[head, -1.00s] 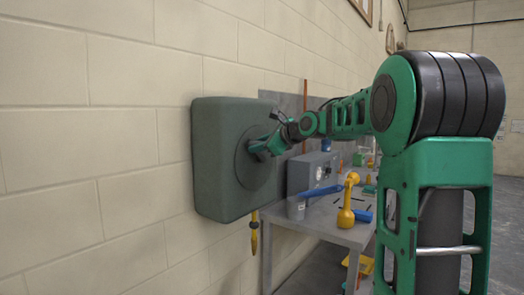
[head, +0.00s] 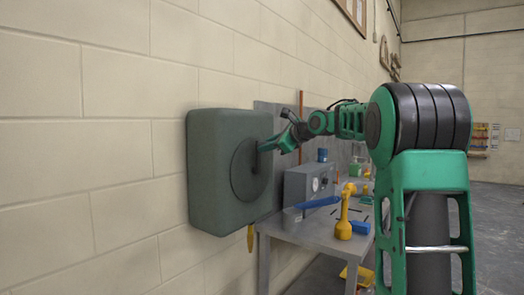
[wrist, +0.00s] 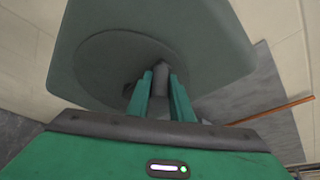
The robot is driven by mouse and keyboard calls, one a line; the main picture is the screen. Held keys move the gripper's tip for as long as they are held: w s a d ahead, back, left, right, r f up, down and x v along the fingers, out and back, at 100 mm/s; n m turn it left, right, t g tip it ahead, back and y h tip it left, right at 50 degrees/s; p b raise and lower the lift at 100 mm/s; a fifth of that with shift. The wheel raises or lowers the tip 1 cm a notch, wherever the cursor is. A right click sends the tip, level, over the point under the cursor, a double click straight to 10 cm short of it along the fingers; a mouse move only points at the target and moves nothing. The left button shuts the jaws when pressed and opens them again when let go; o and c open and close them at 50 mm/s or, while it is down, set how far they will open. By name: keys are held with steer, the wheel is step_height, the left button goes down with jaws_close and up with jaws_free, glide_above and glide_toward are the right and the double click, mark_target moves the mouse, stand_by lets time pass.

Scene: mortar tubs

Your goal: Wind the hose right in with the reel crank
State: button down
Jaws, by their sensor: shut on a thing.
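The hose reel (head: 212,180) is a dark grey-green box on the block wall, left of the bench. A round crank disc (head: 246,178) sits on its right-hand face. My gripper (head: 264,147) is at the upper right part of the disc. In the wrist view its two green fingers (wrist: 160,96) are shut on the grey crank handle (wrist: 160,78), which stands out from the disc. A yellow hose end (head: 250,238) shows just under the reel, mostly hidden behind it and the bench.
The grey bench (head: 310,232) stands right of the reel. It holds a grey box with dials (head: 310,183), a yellow tool (head: 344,215), a blue bar (head: 318,202) and smaller items. An orange-brown pole (head: 301,120) stands against the wall behind.

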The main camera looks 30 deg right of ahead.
steer(key=shift+w+r, duration=0.1)
steer(key=shift+w, duration=0.1)
stand_by(0.5)
steer(key=c, duration=1.7)
jaws_free()
steer(key=shift+c, duration=0.2)
steer(key=shift+o, duration=0.9)
steer(key=shift+f, duration=0.2)
steer(key=shift+a+f, duration=0.15)
steer(key=shift+a, duration=0.05)
steer(key=shift+f, duration=0.1)
steer(key=v, duration=1.1)
steer(key=shift+d+r, duration=0.35)
